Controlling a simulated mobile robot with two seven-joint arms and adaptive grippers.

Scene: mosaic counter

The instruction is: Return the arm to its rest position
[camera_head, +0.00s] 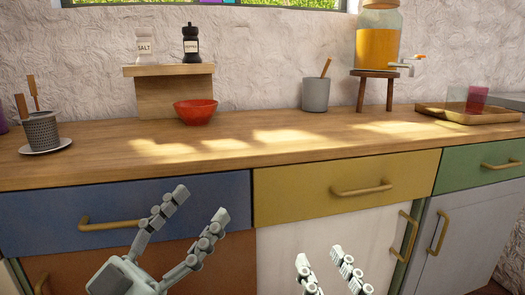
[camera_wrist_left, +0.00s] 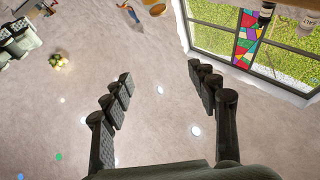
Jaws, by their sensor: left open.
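My left gripper (camera_head: 198,204) is in front of the blue drawer (camera_head: 40,215) in the head view, below the counter edge. Its fingers are spread and point up, with nothing between them. In the left wrist view the same gripper (camera_wrist_left: 160,72) is open and empty against a pale surface. My right gripper (camera_head: 320,256) is at the bottom of the head view, in front of the white cabinet door (camera_head: 285,245). Its fingers are apart and I see nothing between them; its lower part is out of frame.
The wooden counter (camera_head: 250,142) holds a red bowl (camera_head: 195,111), a shelf (camera_head: 170,95) with shakers, a grey cup (camera_head: 316,95), a drink dispenser (camera_head: 378,45) and a tray (camera_head: 470,113). Drawer handles, such as the yellow drawer's (camera_head: 361,190), stick out. The counter's front middle is clear.

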